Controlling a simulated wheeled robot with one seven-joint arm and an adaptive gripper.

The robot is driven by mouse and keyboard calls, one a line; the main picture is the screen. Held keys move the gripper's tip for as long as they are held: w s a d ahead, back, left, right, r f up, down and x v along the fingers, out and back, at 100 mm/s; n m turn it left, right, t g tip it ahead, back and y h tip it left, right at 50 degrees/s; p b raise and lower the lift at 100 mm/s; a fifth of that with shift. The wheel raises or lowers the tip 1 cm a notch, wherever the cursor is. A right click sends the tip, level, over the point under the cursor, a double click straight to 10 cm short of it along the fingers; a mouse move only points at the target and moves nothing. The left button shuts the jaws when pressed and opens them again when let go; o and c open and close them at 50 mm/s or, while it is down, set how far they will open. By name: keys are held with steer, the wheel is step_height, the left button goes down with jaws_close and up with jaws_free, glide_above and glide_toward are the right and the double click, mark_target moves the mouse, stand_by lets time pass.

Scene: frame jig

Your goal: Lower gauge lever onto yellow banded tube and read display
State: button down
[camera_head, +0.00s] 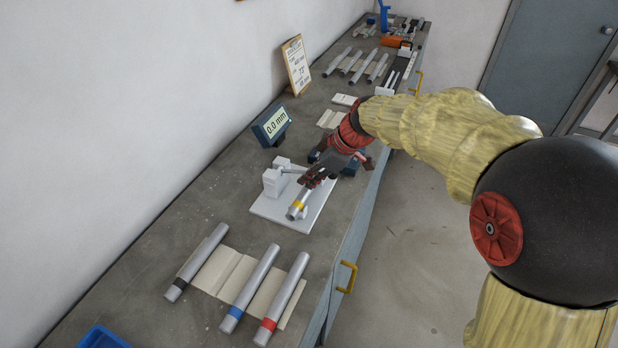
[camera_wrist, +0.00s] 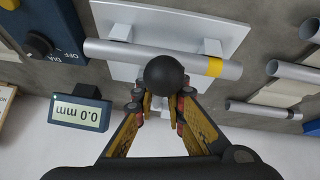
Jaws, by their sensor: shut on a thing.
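The yellow banded tube (camera_head: 297,208) lies on the white gauge stand (camera_head: 318,213), its banded end toward the near side. In the wrist view the tube (camera_wrist: 205,64) lies across two white supports. The black ball knob of the gauge lever (camera_wrist: 165,74) sits between my fingertips and hides part of the tube. My gripper (camera_wrist: 161,100) is shut on this knob. In the head view my gripper (camera_head: 316,177) covers the lever end and the tube's far part. I cannot tell whether the lever touches the tube. The display (camera_head: 272,125) reads 0.0 mm, upside down in the wrist view (camera_wrist: 79,113).
Three tubes with black, blue and red (camera_head: 266,326) bands lie on a cream rack (camera_head: 225,272) nearer on the bench. A switch box marked OFF and DIA (camera_wrist: 45,35) stands beside the gauge. A sign board (camera_head: 296,65) and more tubes are farther back. Bare bench lies left of the gauge.

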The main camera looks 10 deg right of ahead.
steer(key=shift+w+d, duration=0.15)
steer(key=c, duration=2.1)
jaws_free()
steer(key=shift+d, duration=0.1)
steer(key=shift+o, duration=0.7)
steer(key=shift+f, duration=0.1)
steer(key=v, duration=1.2)
steer(key=shift+c, duration=0.2)
